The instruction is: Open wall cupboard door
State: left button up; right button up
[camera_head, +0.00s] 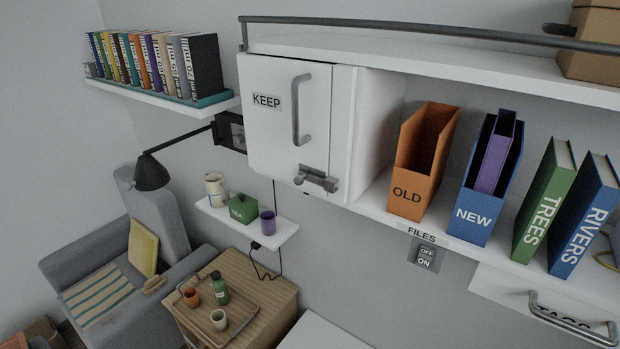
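The white wall cupboard door (272,130) with a "KEEP" label (267,102) is at the upper middle of the head view. It looks shut against the cupboard. A grey vertical bar handle (301,110) is on its right half. A grey metal latch (317,181) sits at the door's lower right corner; I cannot tell whether it is fastened. Neither of my grippers is in view.
Right of the door, an open shelf holds an orange "OLD" file (408,192), a blue "NEW" file (474,215) and books (545,215). A rail (400,27) runs above. A black lamp (152,173) and small shelf (268,237) are at lower left.

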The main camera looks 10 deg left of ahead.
aim_at(285, 103)
jog(key=k, duration=1.15)
jog(key=u, duration=0.8)
jog(key=i, duration=1.1)
jog(key=u, duration=0.05)
